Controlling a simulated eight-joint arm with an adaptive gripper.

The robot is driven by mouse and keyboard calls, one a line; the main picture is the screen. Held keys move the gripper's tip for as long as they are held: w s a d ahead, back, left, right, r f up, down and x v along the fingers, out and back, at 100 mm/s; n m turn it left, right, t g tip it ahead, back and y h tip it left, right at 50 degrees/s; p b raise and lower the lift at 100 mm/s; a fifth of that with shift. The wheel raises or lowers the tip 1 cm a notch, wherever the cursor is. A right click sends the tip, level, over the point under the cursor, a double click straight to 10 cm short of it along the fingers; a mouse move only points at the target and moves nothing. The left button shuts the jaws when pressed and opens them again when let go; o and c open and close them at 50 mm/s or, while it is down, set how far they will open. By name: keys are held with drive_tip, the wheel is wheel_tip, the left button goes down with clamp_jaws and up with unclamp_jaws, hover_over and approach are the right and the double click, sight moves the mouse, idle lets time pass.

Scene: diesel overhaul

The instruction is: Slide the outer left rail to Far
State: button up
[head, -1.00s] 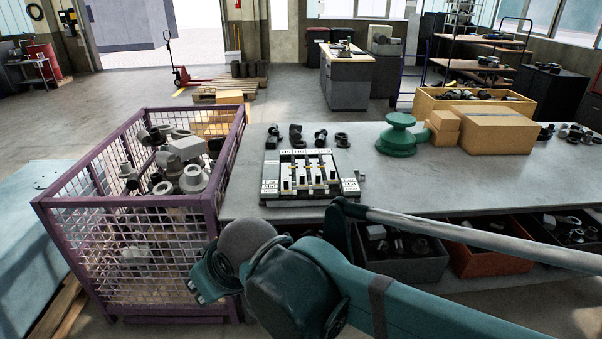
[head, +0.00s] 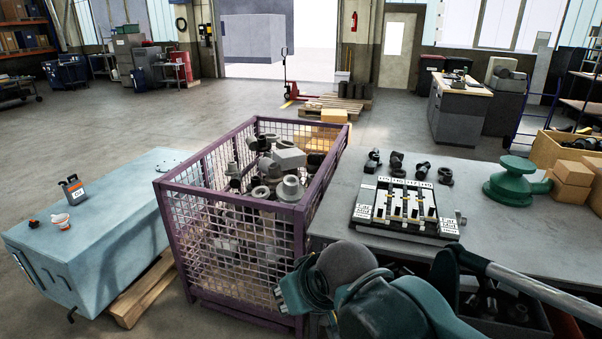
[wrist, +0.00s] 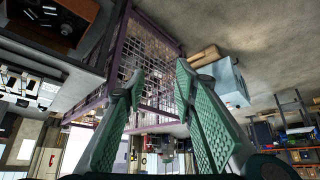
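The rail fixture (head: 403,206) is a dark-framed board on the grey workbench, with several parallel rails, light sliders and printed labels. The outer left rail (head: 381,202) is on its left side; its slider position is too small to tell. The fixture also shows in the wrist view at the left edge (wrist: 32,85). My gripper (wrist: 155,75) is open, its two green fingers apart with nothing between them, and it is away from the fixture. In the head view my arm shows in front of the bench, and the gripper's fingers are not distinguishable there.
A purple mesh crate (head: 232,238) of metal parts stands left of the workbench (head: 510,240). A green round part (head: 515,182) and cardboard boxes (head: 573,173) sit right of the fixture. Dark metal parts (head: 396,161) line up behind it. A teal cabinet (head: 100,225) stands far left.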

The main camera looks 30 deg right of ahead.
idle(0.6)
drive_tip(key=w+d+r+m+g+h+p, duration=0.1)
drive_tip(key=w+d+r, duration=0.3)
drive_tip(key=w+d, duration=0.15)
drive_tip(key=w+d+r+m+g+p, duration=0.1)
drive_tip(key=w+d+r+p, duration=0.1)
drive_tip(key=w+d+r, duration=0.3)
drive_tip(key=m+g+y+p, duration=0.1)
drive_tip(key=m+g+p, duration=0.4)
drive_tip(key=m+p, duration=0.2)
hover_over(381, 206)
drive_tip(key=f, duration=1.5)
drive_tip(key=shift+a+f, duration=0.2)
drive_tip(key=shift+a, duration=0.1)
drive_tip(key=shift+s+d+f, duration=0.1)
drive_tip(key=shift+d+f, duration=0.1)
drive_tip(key=shift+d, duration=0.05)
drive_tip(key=shift+f, duration=0.1)
